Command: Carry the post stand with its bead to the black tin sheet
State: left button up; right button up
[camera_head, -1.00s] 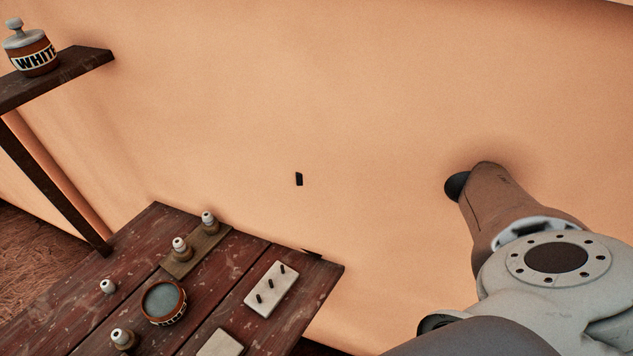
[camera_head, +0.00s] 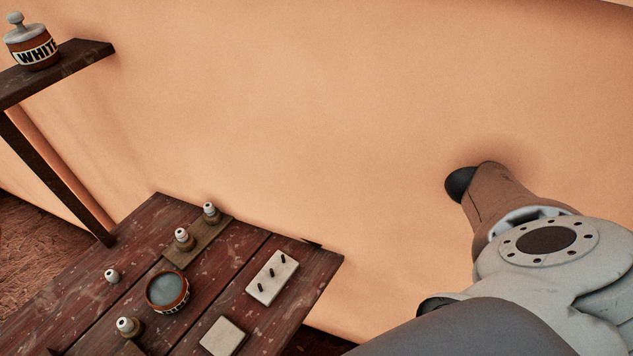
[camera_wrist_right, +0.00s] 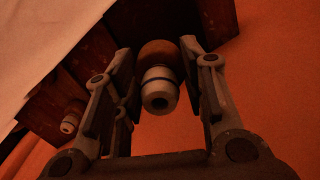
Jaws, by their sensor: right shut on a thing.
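In the right wrist view my right gripper (camera_wrist_right: 158,88) is shut on a post stand (camera_wrist_right: 158,52) with a round brown base. Its white bead (camera_wrist_right: 159,92), with a dark band and a dark hole, points toward the camera. In the head view the right gripper and the held stand are not visible. Other post stands with white beads stand on the table: two on a brown strip (camera_head: 212,240), the far one (camera_head: 209,212) and the near one (camera_head: 183,240), and one at the front (camera_head: 128,328). I cannot make out a black tin sheet for certain. My left gripper is not in view.
The red-brown plank table (camera_head: 317,275) also holds a loose white bead (camera_head: 112,276), a round bowl (camera_head: 167,292), a pale block with several dark pegs (camera_head: 272,277) and a plain pale block (camera_head: 222,336).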

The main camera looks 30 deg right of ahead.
notch_tip(320, 180, down, 7)
jog(key=b, duration=0.4)
jog(key=shift+b, duration=0.3)
dwell(0.4)
jog(key=shift+f+b, duration=0.45)
jog(key=shift+f, duration=0.5)
dwell(1.2)
jog(key=o, duration=0.9)
jog(key=shift+o, duration=0.5)
jog(key=o, duration=0.5)
